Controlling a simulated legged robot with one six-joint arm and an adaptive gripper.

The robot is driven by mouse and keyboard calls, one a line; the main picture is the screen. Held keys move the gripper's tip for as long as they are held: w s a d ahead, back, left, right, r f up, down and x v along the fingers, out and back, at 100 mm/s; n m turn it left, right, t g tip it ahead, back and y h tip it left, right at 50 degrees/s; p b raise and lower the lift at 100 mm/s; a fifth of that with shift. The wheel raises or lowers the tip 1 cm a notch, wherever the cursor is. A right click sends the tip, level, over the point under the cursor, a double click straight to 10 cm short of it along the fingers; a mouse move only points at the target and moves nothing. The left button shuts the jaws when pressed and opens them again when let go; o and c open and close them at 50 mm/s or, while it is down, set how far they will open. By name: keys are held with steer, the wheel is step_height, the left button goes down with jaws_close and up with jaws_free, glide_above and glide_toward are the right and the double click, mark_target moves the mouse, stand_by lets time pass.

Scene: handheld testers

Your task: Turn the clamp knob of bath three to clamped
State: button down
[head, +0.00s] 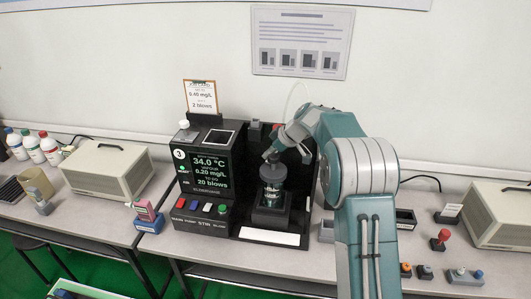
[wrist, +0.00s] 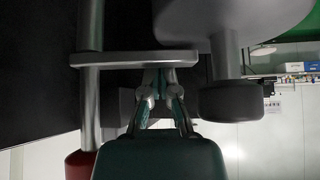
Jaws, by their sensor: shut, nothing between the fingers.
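My gripper (head: 270,156) is just above the jar. In the wrist view my gripper (wrist: 158,78) is shut and empty, its fingertips close to a grey bar (wrist: 130,58); I cannot tell whether they touch. The bar joins a post with a red knob (wrist: 80,165). A dark round knob (wrist: 232,101) is right of my fingers. Which knob is the clamp knob, and its setting, I cannot tell.
A beige box (head: 107,168) and bottles (head: 32,147) are at left. Small switches and a red-topped knob (head: 441,238) lie at right. My arm covers the bench right of the bath.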

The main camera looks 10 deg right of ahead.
steer(key=shift+s+d+n+g, duration=0.2)
steer(key=shift+n+g, duration=0.1)
steer(key=shift+n, duration=0.2)
steer(key=shift+d, duration=0.1)
